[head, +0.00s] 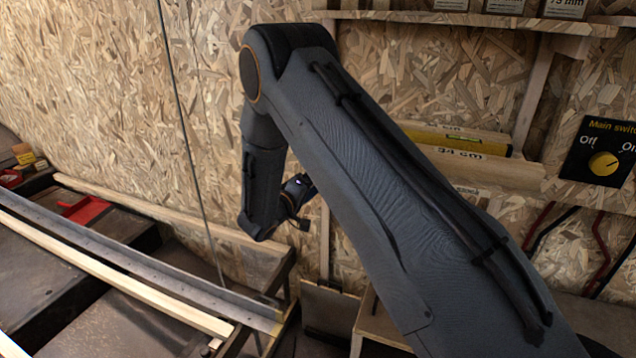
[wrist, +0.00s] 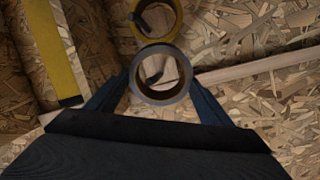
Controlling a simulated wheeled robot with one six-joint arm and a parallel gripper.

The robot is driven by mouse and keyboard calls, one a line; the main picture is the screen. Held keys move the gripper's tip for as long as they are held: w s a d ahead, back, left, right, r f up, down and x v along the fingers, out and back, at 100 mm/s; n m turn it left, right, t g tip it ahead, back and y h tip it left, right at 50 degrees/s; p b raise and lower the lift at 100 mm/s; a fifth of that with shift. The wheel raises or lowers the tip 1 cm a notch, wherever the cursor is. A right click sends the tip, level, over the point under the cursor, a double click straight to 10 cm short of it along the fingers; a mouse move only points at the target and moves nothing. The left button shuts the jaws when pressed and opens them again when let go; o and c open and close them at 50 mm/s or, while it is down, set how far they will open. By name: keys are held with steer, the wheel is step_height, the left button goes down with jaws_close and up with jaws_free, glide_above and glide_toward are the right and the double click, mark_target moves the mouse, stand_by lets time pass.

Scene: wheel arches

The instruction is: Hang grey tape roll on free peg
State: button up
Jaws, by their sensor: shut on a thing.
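The grey tape roll (wrist: 160,97) shows in the wrist view as a ring, its open hole facing the camera. My gripper (wrist: 160,82) is shut on it, with one blue finger on each side. A dark peg (wrist: 154,78) shows through the roll's hole; I cannot tell whether its tip is inside the roll or behind it. Just above, a yellow tape roll (wrist: 176,30) hangs around another dark peg (wrist: 143,24). In the head view my gripper (head: 297,192) is mostly behind my arm, and the rolls and pegs are hidden.
A yellow spirit level (head: 455,138) lies on a wooden shelf (head: 490,172) on the chipboard wall. A main switch (head: 603,162) is at the right. Metal rails and a wooden strip (head: 150,300) run along the left. A yellow bar (wrist: 50,50) shows left in the wrist view.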

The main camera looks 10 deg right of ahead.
steer(key=shift+w+d, duration=0.45)
steer(key=shift+w, duration=0.25)
steer(key=shift+w+d, duration=0.45)
steer(key=shift+w, duration=0.25)
steer(key=shift+w+d+f+b, duration=0.3)
steer(key=shift+w+f+b, duration=0.25)
steer(key=shift+b, duration=0.65)
steer(key=o, duration=1.2)
steer(key=shift+s, duration=0.1)
steer(key=shift+f, duration=0.1)
